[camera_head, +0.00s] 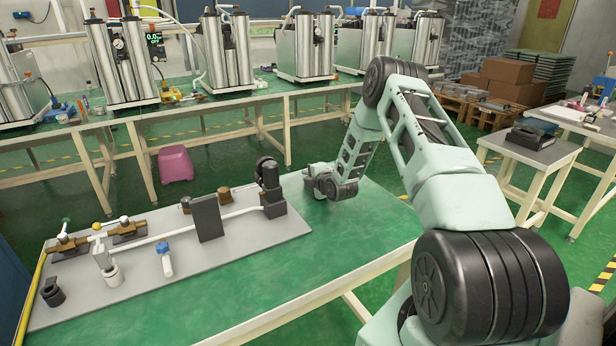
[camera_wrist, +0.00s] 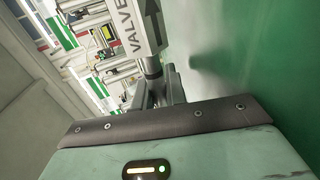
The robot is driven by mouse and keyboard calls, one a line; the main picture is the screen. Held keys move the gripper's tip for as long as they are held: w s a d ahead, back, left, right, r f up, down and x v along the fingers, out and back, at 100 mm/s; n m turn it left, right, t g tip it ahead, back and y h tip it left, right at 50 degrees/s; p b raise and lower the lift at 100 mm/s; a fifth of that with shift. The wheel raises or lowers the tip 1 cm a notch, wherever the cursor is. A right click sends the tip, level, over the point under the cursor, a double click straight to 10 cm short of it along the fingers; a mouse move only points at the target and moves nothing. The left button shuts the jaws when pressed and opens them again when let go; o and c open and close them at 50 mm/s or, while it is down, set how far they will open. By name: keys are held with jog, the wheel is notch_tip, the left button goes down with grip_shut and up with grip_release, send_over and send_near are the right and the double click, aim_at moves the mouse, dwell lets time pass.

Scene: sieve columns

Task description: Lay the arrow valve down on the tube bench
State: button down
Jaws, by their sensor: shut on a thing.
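The arrow valve (camera_wrist: 136,32) shows at the top of the wrist view as a pale block with a dark arrow and the letters "VALVE". My gripper (camera_wrist: 160,88) is shut on a dark stem below this block. In the head view my wrist is low over the green tube bench (camera_head: 355,215), right of the grey board. The valve is hidden or too small to make out there. I cannot tell whether it touches the bench.
The grey board (camera_head: 250,250) carries pipe fittings, a dark upright plate (camera_head: 207,218) and a black fitting (camera_head: 270,185) close to my wrist. A blue-capped piece (camera_head: 165,258) lies on it. The green bench top in front of my wrist is clear. Steel columns (camera_head: 305,45) stand behind.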

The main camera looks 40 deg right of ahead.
dwell(0.3)
jog(key=c, duration=1.3)
grip_release()
jog(key=shift+c, duration=0.2)
jog(key=shift+s+f, duration=0.1)
jog(key=shift+f, duration=0.05)
notch_tip(320, 180, up, 7)
jog(key=p, duration=0.3)
